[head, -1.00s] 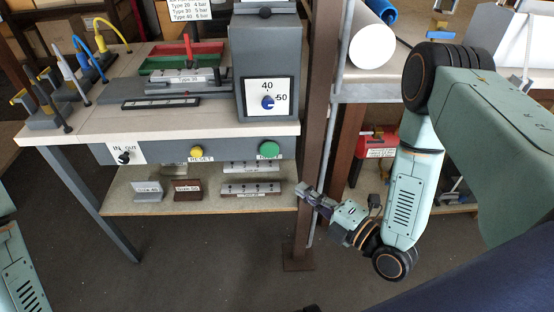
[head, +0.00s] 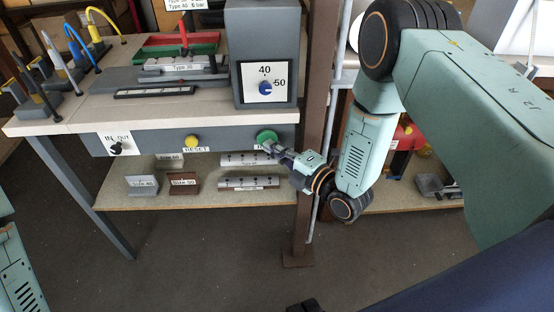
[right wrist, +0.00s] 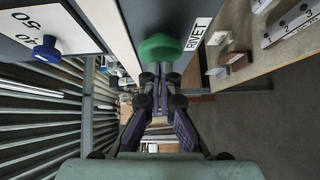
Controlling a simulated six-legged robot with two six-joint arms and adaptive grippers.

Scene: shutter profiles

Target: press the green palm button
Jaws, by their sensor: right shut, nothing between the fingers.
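The green palm button (head: 267,136) is on the right of the grey front panel (head: 225,138) under the workbench top. My right gripper (head: 270,147) is shut and empty, its tips at the lower edge of the button in the head view. In the right wrist view the green button (right wrist: 160,47) sits just beyond the closed fingertips (right wrist: 157,68), beside a label reading RIVET. Whether the tips touch the button I cannot tell. Of my left arm only a part shows at the lower left edge of the head view; its gripper is not visible.
A yellow RESET button (head: 192,142) and a black IN/OUT switch (head: 116,149) share the panel. A grey box with a blue knob (head: 265,88) stands above. A brown post (head: 309,190) rises right of the bench. A lower shelf (head: 150,200) holds labelled blocks.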

